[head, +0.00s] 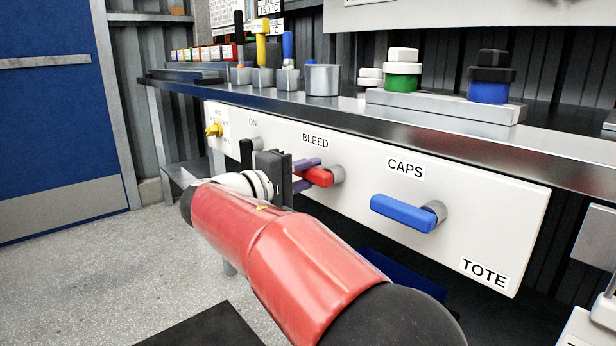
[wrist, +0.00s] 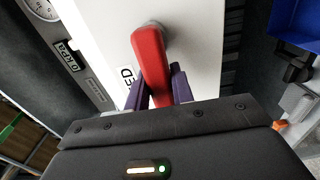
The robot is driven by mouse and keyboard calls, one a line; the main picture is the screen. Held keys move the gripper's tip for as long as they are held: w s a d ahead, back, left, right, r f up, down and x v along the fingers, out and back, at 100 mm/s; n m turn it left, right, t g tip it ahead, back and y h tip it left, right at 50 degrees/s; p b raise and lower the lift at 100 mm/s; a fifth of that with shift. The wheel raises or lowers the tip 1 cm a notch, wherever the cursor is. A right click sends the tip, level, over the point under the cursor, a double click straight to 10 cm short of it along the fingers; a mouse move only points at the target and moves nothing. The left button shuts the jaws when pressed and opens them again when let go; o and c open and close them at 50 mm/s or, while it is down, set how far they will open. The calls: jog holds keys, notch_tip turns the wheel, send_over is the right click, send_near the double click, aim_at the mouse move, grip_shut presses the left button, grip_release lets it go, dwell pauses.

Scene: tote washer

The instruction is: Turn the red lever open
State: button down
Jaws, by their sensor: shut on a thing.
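The red lever (head: 320,177) sits on the white panel under the BLEED label in the head view. Its handle points left from a round grey hub. In the wrist view the red lever (wrist: 150,65) runs from its hub down between the purple fingers. My gripper (head: 305,175) is shut on the lever's handle, one finger above it and one below. The fingers also show in the wrist view (wrist: 158,92), one on each side of the handle. The fingertips are partly hidden by the lever.
A blue lever (head: 402,212) under the CAPS label is to the right. A yellow knob (head: 213,130) is at the panel's left end. A steel shelf (head: 340,108) with cups and coloured caps runs above the panel. A gauge (wrist: 42,8) shows in the wrist view.

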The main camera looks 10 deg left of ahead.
jog(key=c, duration=1.2)
grip_release()
jog(key=shift+s, duration=0.1)
jog(key=v, duration=0.7)
jog(key=shift+s+a+p, duration=0.25)
jog(key=shift+s+p, duration=0.05)
jog(key=shift+p, duration=0.1)
